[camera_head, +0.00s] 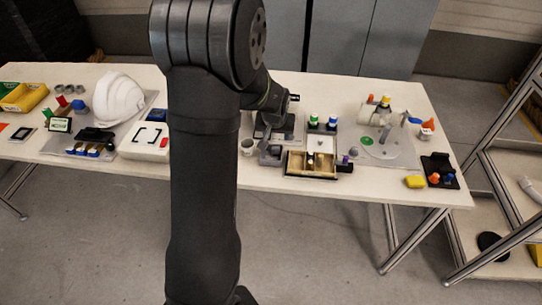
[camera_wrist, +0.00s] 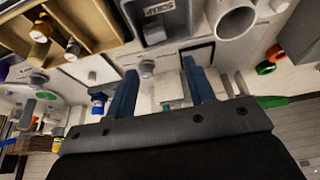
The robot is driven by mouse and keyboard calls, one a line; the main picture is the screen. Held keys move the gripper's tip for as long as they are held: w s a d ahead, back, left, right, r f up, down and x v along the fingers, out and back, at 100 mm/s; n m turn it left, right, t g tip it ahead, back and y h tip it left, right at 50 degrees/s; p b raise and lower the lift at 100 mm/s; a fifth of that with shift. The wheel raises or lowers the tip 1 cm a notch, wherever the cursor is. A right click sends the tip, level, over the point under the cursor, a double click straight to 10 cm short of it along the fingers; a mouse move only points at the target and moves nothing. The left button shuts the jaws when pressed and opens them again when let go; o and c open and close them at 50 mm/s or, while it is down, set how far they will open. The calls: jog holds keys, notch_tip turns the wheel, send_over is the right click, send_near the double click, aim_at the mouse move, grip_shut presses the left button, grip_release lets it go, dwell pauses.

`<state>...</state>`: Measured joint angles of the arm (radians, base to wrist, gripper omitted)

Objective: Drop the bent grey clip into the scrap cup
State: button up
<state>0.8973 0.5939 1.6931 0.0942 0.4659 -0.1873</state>
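My gripper (camera_wrist: 160,76) shows in the wrist view with its two blue fingers spread apart. Pale, blocky surfaces show between and beyond the fingers, and I see nothing clearly held. A round, light-grey open cup (camera_wrist: 233,18), which may be the scrap cup, is at the top right of the wrist view. A small pale cup (camera_head: 247,147) stands on the table just right of my arm in the head view. I cannot pick out the bent grey clip in either view. My arm blocks part of the table in the head view.
A wooden compartment tray (camera_head: 312,165) lies near the table's front edge. A labelled grey bin (camera_wrist: 158,20) stands between that tray and the cup in the wrist view. A white helmet shell (camera_head: 118,98) is at left.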

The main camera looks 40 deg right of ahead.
jog(key=v, duration=1.7)
jog(key=shift+r, duration=0.2)
jog(key=x, duration=1.7)
jog(key=shift+f, duration=0.15)
jog(key=shift+r, duration=0.6)
